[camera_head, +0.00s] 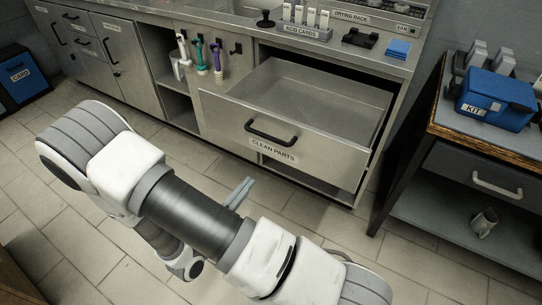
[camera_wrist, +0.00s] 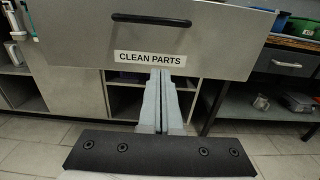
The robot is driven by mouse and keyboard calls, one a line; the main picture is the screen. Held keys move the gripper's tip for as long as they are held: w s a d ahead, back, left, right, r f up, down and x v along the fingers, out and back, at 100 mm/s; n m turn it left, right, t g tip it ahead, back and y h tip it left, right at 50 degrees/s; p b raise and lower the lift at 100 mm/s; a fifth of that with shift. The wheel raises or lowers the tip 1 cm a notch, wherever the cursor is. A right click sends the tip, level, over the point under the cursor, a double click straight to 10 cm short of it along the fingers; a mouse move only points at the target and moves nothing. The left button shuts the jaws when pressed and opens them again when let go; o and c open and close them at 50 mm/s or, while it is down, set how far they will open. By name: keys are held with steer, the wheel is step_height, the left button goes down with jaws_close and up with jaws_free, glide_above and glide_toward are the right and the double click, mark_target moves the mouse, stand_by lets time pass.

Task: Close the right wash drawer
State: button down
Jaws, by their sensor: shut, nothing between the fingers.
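The metal drawer labelled "CLEAN PARTS" (camera_head: 297,138) is pulled well out of the counter in the head view, with its empty tray showing. Its black bar handle (camera_head: 270,133) is on the front panel. In the wrist view the drawer front (camera_wrist: 215,45) fills the top, with the handle (camera_wrist: 151,19) above the label. My gripper (camera_head: 243,190) is in front of the drawer and low, partly hidden behind my arm in the head view. In the wrist view the fingers of my gripper (camera_wrist: 160,75) are together and empty, pointing at the area just under the label; contact cannot be told.
A side table (camera_head: 462,133) with a blue KIT box (camera_head: 495,98) stands right of the drawer. Colored-handled tools (camera_head: 200,55) hang left of it. Open shelving lies below the drawer. The tiled floor (camera_head: 75,215) in front is clear.

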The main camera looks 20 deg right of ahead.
steer(key=b, duration=0.3)
glide_toward(274, 152)
steer(key=w+d+r, duration=0.1)
steer(key=d, duration=0.1)
steer(key=d+r, duration=0.1)
steer(key=d, duration=0.1)
steer(key=w+d+r, duration=0.1)
steer(key=d, duration=0.1)
steer(key=shift+w+d+r, duration=0.25)
steer(key=shift+w+r, duration=0.05)
steer(key=shift+r, duration=0.05)
steer(key=shift+w, duration=0.1)
